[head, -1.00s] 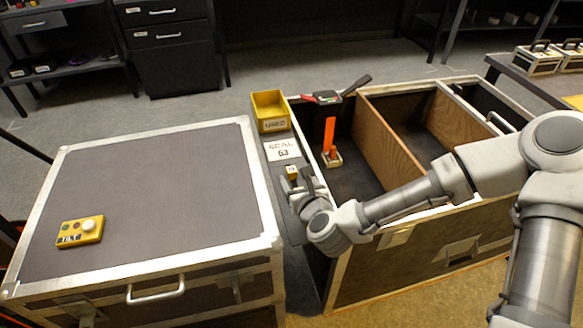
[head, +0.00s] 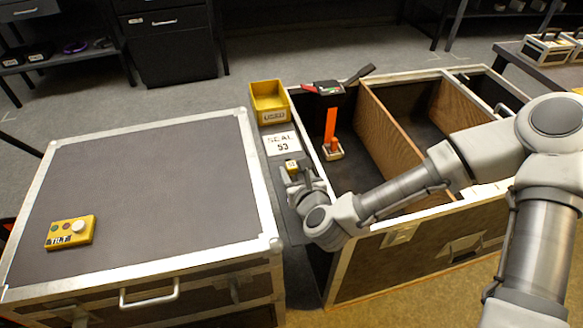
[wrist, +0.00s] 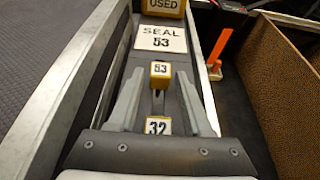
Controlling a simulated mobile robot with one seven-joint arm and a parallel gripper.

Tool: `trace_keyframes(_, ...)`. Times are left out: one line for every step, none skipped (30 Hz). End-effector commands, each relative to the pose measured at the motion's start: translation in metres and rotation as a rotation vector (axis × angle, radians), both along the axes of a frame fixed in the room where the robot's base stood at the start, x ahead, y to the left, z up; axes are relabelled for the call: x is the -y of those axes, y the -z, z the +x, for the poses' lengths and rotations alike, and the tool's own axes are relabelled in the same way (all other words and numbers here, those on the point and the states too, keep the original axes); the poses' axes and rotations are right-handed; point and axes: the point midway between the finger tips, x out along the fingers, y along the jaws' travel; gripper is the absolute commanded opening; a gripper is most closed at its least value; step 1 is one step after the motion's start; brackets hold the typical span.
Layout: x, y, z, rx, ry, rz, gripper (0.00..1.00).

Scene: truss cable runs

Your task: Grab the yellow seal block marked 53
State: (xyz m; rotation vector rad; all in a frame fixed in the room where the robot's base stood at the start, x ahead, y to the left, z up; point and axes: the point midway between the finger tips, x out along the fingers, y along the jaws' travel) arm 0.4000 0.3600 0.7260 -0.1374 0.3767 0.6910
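The yellow seal block marked 53 (wrist: 160,70) sits on a dark strip, just in front of the white SEAL 53 sign (wrist: 160,38). It shows small in the head view (head: 291,166), beside my gripper's fingers. My gripper (wrist: 159,82) is open, with one finger to each side of the strip's middle. Block 53 lies around the fingertips, in line with the gap; I cannot tell whether it is fully between them. A second block marked 32 (wrist: 157,126) sits nearer the palm, between the fingers.
A yellow USED bin (head: 269,103) stands beyond the sign. A closed case (head: 150,185) is on the left, with a yellow TILT box (head: 70,232) on top. An open case with wooden dividers (head: 395,125) is on the right, with an orange upright piece (head: 330,125) inside.

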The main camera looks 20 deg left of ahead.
Motion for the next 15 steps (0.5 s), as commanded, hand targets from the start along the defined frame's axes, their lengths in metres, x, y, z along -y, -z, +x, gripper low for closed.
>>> trace_keyframes(0.0, 0.0, 0.0001, 0.0, 0.0, 0.0, 0.39)
trace_keyframes(0.0, 0.0, 0.0, 0.0, 0.0, 0.0, 0.33)
trace_keyframes(0.0, 0.0, 0.0001, 0.0, 0.0, 0.0, 0.26)
trace_keyframes(0.0, 0.0, 0.0001, 0.0, 0.0, 0.0, 0.21)
trace_keyframes(0.0, 0.0, 0.0001, 0.0, 0.0, 0.0, 0.15)
trace_keyframes(-0.0001, 0.0, 0.0001, 0.0, 0.0, 0.0, 0.08)
trace_keyframes(0.0, 0.0, 0.0001, 0.0, 0.0, 0.0, 0.03)
trace_keyframes(0.0, 0.0, 0.0001, 0.0, 0.0, 0.0, 0.0)
trace_keyframes(0.0, 0.0, 0.0001, 0.0, 0.0, 0.0, 0.0)
trace_keyframes(0.0, 0.0, 0.0001, 0.0, 0.0, 0.0, 0.0)
trace_keyframes(0.0, 0.0, 0.0001, 0.0, 0.0, 0.0, 0.0)
trace_keyframes(0.0, -0.0001, 0.0002, 0.0, 0.0, 0.0, 0.0)
trace_keyframes(0.0, -0.0001, 0.0002, 0.0, 0.0, 0.0, 0.0)
trace_keyframes(0.0, -0.0001, 0.0002, 0.0, 0.0, 0.0, 0.0)
trace_keyframes(0.0, -0.0001, 0.0002, 0.0, 0.0, 0.0, 0.0)
